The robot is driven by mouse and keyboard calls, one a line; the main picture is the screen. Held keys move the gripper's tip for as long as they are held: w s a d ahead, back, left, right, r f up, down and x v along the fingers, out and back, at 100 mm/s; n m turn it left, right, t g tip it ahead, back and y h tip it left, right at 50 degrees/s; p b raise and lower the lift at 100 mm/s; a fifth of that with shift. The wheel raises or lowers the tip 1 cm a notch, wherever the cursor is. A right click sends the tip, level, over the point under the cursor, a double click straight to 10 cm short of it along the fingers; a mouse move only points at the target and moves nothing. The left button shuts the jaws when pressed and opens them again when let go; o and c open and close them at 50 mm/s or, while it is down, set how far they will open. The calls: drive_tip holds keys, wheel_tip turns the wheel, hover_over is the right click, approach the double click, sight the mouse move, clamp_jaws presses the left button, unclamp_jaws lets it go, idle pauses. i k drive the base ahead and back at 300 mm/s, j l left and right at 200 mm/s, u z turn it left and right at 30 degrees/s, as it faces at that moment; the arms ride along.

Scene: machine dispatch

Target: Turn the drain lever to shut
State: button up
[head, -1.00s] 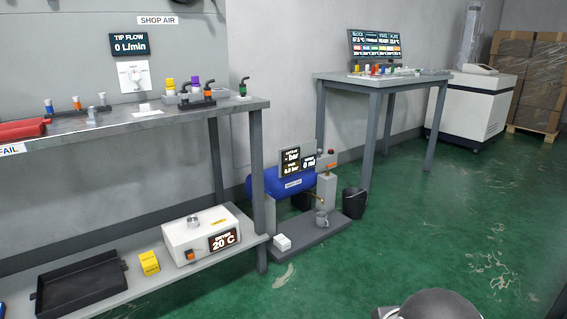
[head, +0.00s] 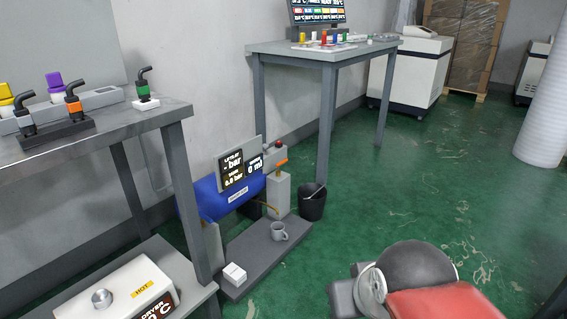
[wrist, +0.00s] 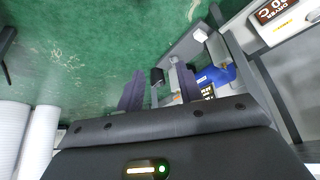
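The compressor station is low on the floor in the head view, with a blue tank (head: 222,203) behind a grey base plate (head: 250,252). A small brass-coloured piece (head: 267,208), possibly the drain lever, sits low beside the grey post; its angle is too small to read. In the wrist view the blue tank (wrist: 218,75) lies beyond my gripper (wrist: 158,92). The two dark fingers stand apart with nothing between them, well short of the station. The lever cannot be made out in the wrist view.
A grey mug (head: 279,231) and a white box (head: 234,274) are on the base plate. A black bucket (head: 312,203) stands right of it. A bench (head: 180,112) rises at left, a table (head: 290,52) behind. Green floor is open at right.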

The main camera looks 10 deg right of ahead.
sight(278, 165)
drive_tip(key=i+l, duration=0.15)
drive_tip(key=i, duration=0.5)
drive_tip(key=i+l, duration=0.15)
drive_tip(key=i, duration=0.5)
drive_tip(key=i+l, duration=0.1)
drive_tip(key=i, duration=0.5)
drive_tip(key=i+l, duration=0.15)
drive_tip(key=i, duration=0.5)
